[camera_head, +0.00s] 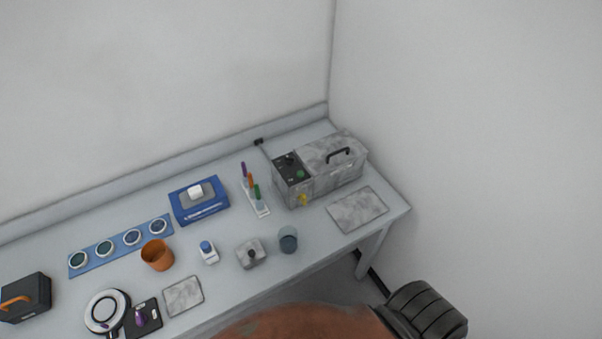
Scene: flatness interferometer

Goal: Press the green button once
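The green button (300,174) sits on the black control panel (289,166) of a mottled grey machine (330,169) at the back right of the table. A dark knob (288,159) is on the same panel, behind the button. The button looks uncovered and nothing touches it. Whether it is pressed in cannot be told at this size. Neither of my grippers can be made out in the head view.
A yellow part (303,200) is on the machine's front. A rack of coloured pens (257,205) stands left of it, with a blue box (199,201) further left. A grey plate (357,209) and a blue-grey cup (288,239) lie in front. An orange cup (157,255) stands left.

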